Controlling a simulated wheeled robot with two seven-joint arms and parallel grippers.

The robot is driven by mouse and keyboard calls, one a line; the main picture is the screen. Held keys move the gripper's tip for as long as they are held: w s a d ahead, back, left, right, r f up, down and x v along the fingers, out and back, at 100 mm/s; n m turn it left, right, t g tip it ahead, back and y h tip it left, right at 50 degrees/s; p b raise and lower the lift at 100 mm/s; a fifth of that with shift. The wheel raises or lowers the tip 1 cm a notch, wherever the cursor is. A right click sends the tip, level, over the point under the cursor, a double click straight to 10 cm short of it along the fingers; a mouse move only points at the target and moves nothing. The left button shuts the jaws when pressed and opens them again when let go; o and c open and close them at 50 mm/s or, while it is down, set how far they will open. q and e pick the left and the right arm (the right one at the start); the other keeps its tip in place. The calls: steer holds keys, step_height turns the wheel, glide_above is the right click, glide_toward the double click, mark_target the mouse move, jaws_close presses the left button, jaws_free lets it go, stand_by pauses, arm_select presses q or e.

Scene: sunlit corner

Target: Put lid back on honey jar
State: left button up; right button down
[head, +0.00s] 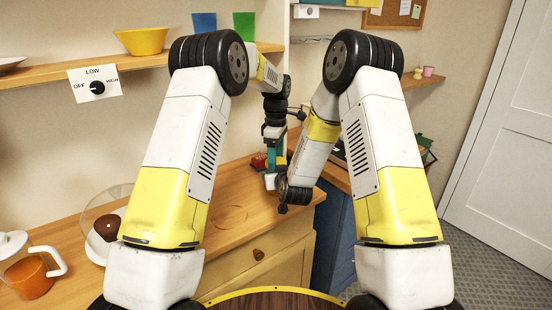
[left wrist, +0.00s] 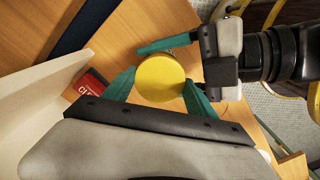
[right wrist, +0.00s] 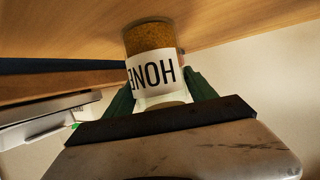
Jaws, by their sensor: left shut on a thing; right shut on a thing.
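The yellow round lid (left wrist: 158,78) sits between the green fingers of my left gripper (left wrist: 160,84), which is shut on it. The honey jar (right wrist: 150,45), clear with amber honey and a white label, appears upside down in the right wrist view. My right gripper (right wrist: 160,82) is shut on the jar. Its green fingers also show beside the lid in the left wrist view. In the head view the left gripper (head: 273,160) is just above the right one, over the counter. The jar's rim is hidden, so I cannot tell whether the lid touches it.
The wooden counter (head: 220,232) has free room in front of the grippers. A red box (left wrist: 88,84) lies close behind them. A glass dome (head: 98,203) and an orange-filled jug (head: 30,275) stand at the left. A shelf (head: 120,66) runs along the wall above.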

arm_select(q)
steer(key=shift+f, duration=0.55)
steer(key=o, duration=1.3)
steer(key=shift+r, duration=2.35)
arm_select(e)
steer(key=shift+f, duration=0.1)
steer(key=shift+s, duration=0.1)
arm_select(q)
steer(key=shift+o, duration=0.5)
steer(key=shift+s+f, duration=0.1)
